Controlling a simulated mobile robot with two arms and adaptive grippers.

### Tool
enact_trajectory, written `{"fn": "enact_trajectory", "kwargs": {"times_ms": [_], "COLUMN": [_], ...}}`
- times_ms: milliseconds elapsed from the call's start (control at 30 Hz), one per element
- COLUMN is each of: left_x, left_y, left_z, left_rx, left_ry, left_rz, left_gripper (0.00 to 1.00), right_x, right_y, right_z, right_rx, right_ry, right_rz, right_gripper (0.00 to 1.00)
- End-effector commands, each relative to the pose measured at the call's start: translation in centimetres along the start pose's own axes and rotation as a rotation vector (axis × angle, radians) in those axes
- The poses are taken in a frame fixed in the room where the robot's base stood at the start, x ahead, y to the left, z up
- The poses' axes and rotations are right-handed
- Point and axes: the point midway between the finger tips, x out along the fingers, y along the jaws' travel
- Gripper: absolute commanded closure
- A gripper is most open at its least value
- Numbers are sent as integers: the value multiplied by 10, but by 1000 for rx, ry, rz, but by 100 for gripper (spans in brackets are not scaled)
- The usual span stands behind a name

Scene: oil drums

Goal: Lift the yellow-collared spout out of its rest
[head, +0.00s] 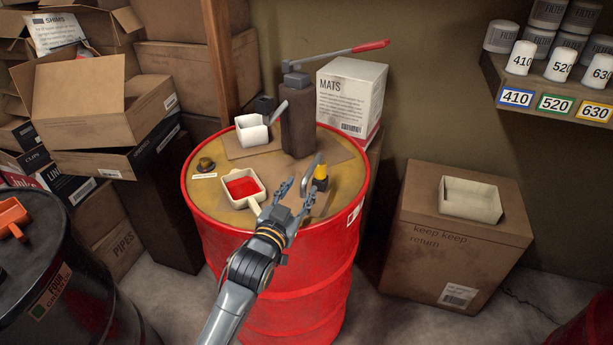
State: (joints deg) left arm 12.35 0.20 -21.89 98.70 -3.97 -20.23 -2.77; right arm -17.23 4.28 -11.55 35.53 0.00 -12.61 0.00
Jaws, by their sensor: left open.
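The spout shows as a grey bent tube (309,175) with a yellow collar (321,171) on the right part of the red drum's top (345,185). It stands in a dark rest whose details are too small to make out. My left gripper (295,195) is open, its two fingers pointing at the spout from the near left. The right finger is close to the tube; I cannot tell whether it touches. Nothing is between the fingers that I can make out. My right gripper is not in view.
A scoop with red contents (257,193) lies just left of my gripper. A white jug (252,130) and a dark pump with a red-handled lever (298,118) stand behind. A MATS box (350,95) is at the back; a carton with a tray (470,198) stands right.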

Motion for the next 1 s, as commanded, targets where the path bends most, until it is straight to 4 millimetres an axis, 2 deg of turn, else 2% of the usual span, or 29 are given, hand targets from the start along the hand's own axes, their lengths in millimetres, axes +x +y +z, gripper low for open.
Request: {"fn": "enact_trajectory", "kwargs": {"times_ms": [100, 333, 500, 800, 1000], "left_x": [23, 51, 59, 60, 60], "left_y": [0, 0, 0, 0, 0], "left_z": [-2, 0, 0, 0, 0], "left_rx": [0, 0, 0, 0, 0], "left_ry": [1, -1, 0, 0, -1], "left_rz": [-1, -1, 0, 0, 0], "left_gripper": [58, 58, 58, 58, 98], "right_x": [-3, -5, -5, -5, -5], "right_y": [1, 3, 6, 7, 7], "right_z": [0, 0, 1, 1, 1], "right_rx": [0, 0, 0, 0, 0], "right_ry": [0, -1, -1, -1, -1], "right_rz": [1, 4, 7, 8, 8], "right_gripper": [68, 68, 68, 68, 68]}}
